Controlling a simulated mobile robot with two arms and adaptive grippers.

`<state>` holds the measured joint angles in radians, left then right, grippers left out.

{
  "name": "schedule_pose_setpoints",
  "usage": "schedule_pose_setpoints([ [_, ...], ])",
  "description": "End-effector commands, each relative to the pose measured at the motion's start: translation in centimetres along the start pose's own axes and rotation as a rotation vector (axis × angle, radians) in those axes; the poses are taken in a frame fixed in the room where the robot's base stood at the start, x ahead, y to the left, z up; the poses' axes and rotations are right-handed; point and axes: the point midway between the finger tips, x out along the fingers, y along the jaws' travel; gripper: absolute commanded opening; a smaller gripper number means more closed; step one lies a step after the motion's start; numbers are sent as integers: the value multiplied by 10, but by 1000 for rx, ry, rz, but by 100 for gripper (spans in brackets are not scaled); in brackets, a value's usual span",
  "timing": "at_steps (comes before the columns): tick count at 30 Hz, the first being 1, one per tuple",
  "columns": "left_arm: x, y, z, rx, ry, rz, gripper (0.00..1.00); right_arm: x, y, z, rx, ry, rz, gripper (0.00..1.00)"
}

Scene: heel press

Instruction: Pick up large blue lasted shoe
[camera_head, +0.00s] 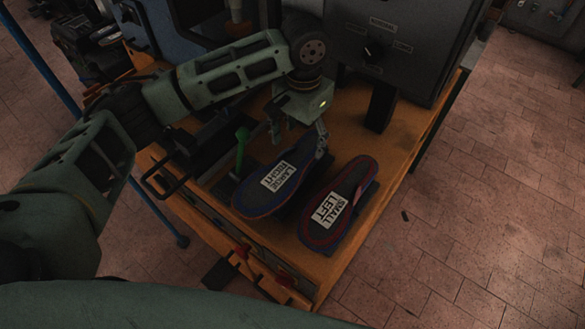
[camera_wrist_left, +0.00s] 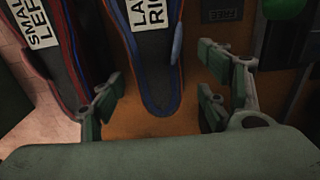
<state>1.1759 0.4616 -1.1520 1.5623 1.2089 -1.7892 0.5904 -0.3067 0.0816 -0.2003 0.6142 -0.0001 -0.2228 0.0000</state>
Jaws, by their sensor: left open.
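The large blue lasted shoe (camera_head: 275,188) lies sole up on the orange bench, with a white label reading "LARGE RIGHT". My left gripper (camera_head: 298,138) is open just above and behind one end of it. In the left wrist view the blue-rimmed end of the shoe (camera_wrist_left: 158,85) points between the open fingers of my left gripper (camera_wrist_left: 155,112), with no contact visible. A red-rimmed shoe (camera_head: 338,205) labelled "SMALL LEFT" lies beside it on the right; it also shows in the left wrist view (camera_wrist_left: 52,50). My right gripper is not in view.
A green lever (camera_head: 242,145) rises left of the blue shoe. A black block (camera_head: 381,107) stands at the back right. The orange bench top (camera_head: 412,125) is bare near its right edge.

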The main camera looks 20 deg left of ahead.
Motion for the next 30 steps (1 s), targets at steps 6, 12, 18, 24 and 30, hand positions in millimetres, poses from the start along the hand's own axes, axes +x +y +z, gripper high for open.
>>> schedule_pose_setpoints([
  [6,22,0,1,-1,-3,0,69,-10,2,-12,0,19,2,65],
  [12,53,2,1,-1,-2,0,69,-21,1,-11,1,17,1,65],
  [18,68,2,1,1,1,0,69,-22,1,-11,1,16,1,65],
  [24,68,2,1,1,1,0,66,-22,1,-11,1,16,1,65],
  [30,68,2,0,1,1,0,49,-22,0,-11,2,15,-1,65],
])
